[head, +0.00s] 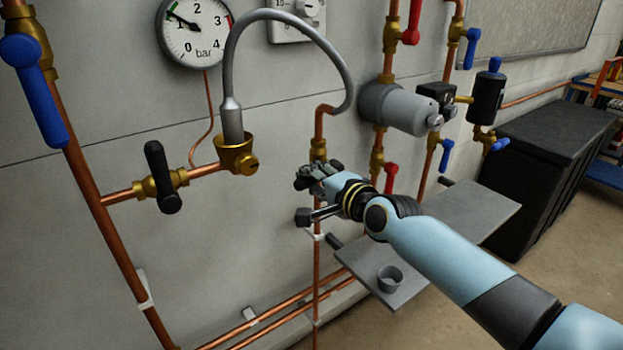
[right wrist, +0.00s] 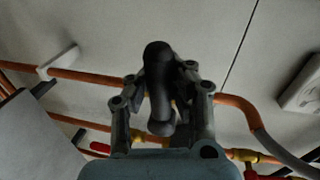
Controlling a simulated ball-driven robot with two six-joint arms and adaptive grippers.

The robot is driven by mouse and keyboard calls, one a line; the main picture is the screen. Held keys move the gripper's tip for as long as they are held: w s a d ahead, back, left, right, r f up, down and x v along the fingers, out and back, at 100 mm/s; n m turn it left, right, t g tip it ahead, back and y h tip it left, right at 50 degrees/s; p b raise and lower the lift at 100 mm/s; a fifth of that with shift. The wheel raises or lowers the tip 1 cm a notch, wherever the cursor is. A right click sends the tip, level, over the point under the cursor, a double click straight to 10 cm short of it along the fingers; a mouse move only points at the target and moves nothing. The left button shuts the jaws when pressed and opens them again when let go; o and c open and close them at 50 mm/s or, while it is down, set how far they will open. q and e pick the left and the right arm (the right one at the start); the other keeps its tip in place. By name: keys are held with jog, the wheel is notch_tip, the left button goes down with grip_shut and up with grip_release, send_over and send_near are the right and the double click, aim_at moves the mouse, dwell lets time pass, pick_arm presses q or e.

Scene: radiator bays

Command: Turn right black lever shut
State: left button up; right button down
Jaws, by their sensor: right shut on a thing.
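My right gripper (head: 318,178) reaches in from the right to the vertical copper pipe below the grey hose. In the right wrist view the right black lever (right wrist: 158,85) stands between the fingers of this gripper (right wrist: 161,95), which is shut on it. There the lever lies roughly across its copper pipe (right wrist: 85,77). In the head view the gripper hides the lever; some brass of its valve (head: 318,150) shows just above. Another black lever (head: 162,177) hangs upright on the brass valve at the left. My left gripper is out of view.
A grey hose (head: 290,17) arches from the brass cup (head: 237,155) to the right pipe. A gauge (head: 194,30) hangs above. A grey shelf (head: 465,212) with a small cup (head: 390,278) lies under my right arm. A black chest (head: 545,145) stands at right.

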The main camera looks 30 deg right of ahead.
jog(key=shift+s+f+m, duration=0.1)
jog(key=shift+s+m, duration=0.1)
jog(key=shift+m, duration=0.3)
jog(key=c, duration=1.8)
grip_release()
jog(key=o, duration=0.7)
jog(key=shift+s+d+r, duration=0.15)
jog(key=shift+s+r, duration=0.05)
jog(key=shift+r, duration=0.05)
jog(key=shift+w, duration=0.15)
jog(key=v, duration=1.2)
jog(key=shift+r, duration=0.1)
